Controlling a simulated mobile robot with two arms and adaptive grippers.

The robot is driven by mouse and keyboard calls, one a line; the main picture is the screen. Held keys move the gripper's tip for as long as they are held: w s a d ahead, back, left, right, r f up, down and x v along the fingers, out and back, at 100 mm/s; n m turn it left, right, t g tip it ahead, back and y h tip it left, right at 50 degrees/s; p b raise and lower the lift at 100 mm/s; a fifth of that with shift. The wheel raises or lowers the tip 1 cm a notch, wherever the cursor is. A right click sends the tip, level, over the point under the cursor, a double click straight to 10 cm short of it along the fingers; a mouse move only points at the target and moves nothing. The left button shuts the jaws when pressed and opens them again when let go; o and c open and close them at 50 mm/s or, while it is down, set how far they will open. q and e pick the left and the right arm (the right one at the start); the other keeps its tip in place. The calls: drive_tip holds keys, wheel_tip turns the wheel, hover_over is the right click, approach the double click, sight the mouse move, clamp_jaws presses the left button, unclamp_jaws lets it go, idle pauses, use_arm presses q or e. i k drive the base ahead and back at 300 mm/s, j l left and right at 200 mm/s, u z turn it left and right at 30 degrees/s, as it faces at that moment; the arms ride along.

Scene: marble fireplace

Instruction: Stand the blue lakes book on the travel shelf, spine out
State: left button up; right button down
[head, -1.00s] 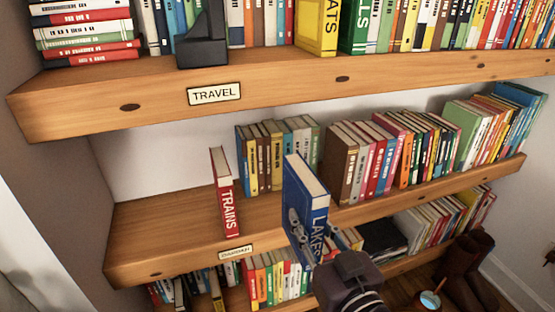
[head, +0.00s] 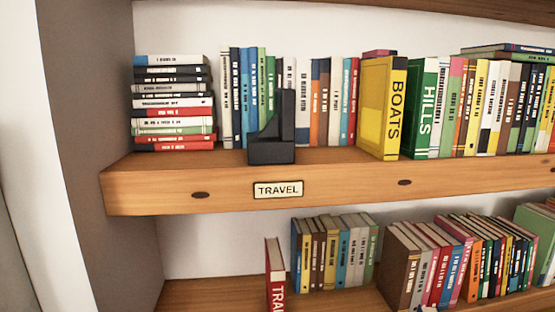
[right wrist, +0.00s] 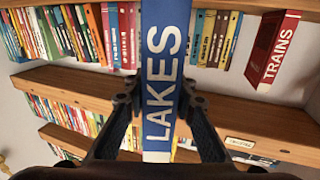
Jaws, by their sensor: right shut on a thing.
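The blue lakes book (right wrist: 163,70) is in my right gripper (right wrist: 158,106), which is shut on it. Its spine faces the wrist camera, with LAKES in white letters running along it. Neither the book nor a gripper can be made out in the head view. The travel shelf (head: 335,178) is the upper wooden board, with a TRAVEL label (head: 278,189) on its front edge. On it, a black bookend (head: 271,140) stands left of the yellow BOATS book (head: 379,105), with open board between them at the front. My left gripper is not in view.
A green HILLS book (head: 425,110) stands right of BOATS, followed by several more. Books in a row (head: 330,100) stand behind the bookend gap. A flat stack (head: 173,103) lies at the left. The red TRAINS book (head: 273,275) stands on the shelf below; the wrist view shows it too (right wrist: 273,50).

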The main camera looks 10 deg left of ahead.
sight(346, 154)
drive_tip(key=k+l, duration=0.1)
drive_tip(key=k, duration=0.2)
drive_tip(key=k+l+u, duration=0.1)
drive_tip(key=k, duration=0.2)
drive_tip(key=k+u, duration=0.25)
drive_tip(key=u, duration=0.15)
